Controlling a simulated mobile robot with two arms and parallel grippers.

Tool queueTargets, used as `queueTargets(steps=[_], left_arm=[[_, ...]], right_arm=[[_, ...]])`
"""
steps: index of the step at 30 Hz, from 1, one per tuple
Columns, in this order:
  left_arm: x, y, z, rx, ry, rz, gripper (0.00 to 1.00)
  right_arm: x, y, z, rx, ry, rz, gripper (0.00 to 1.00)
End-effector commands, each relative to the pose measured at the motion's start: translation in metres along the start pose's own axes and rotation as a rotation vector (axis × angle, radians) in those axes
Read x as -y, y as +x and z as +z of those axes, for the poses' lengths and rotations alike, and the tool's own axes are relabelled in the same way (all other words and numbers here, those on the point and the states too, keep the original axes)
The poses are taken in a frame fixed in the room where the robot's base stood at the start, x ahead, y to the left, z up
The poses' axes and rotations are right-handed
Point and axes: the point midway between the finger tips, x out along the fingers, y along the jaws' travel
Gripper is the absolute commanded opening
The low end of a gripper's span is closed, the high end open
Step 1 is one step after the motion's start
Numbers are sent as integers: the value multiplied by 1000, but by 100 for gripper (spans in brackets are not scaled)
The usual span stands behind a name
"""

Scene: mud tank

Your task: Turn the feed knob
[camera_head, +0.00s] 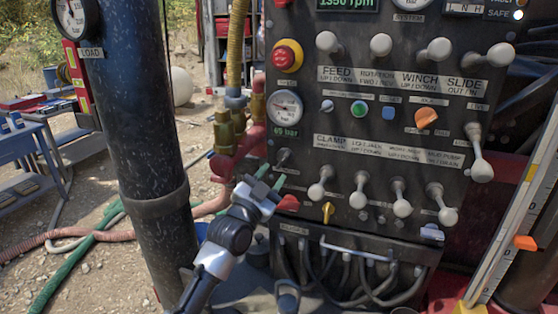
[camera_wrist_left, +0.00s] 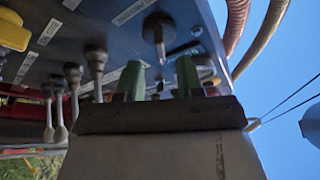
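The dark control panel (camera_head: 400,115) fills the middle of the head view. A FEED label (camera_head: 337,73) sits under a lever with a white ball (camera_head: 328,42). A small dark knob with a pale stem (camera_head: 283,156) is at the panel's lower left; I cannot read a label for it. My left gripper (camera_head: 271,177) is open with green fingertips, just below this knob and apart from it. In the left wrist view a round dark knob with a metal stem (camera_wrist_left: 158,30) lies beyond the gap between the open, empty fingertips (camera_wrist_left: 159,77). My right gripper is not in view.
White-ball levers (camera_head: 360,199) stand to the right of my left gripper. A red pipe with brass valves (camera_head: 225,135) is close on its left. A thick dark column (camera_head: 145,150) stands at left.

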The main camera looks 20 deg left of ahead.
Motion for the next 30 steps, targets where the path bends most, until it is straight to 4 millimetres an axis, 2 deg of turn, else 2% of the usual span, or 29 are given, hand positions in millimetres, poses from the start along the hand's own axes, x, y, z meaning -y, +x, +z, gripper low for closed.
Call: queueTargets(steps=[1,6,11,18,20,26,30], left_arm=[[2,11,-3,1,1,0,37],[1,32,-1,1,0,1,37],[0,40,0,0,1,0,37],[-1,40,1,1,1,1,37],[-1,40,1,1,0,1,31],[0,40,1,1,0,1,0],[0,40,1,1,1,1,0]], right_arm=[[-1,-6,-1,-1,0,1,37],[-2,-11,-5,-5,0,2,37],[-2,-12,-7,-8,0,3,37],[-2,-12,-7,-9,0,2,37],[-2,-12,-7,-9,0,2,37],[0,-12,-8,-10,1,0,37],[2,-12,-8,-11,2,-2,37]])
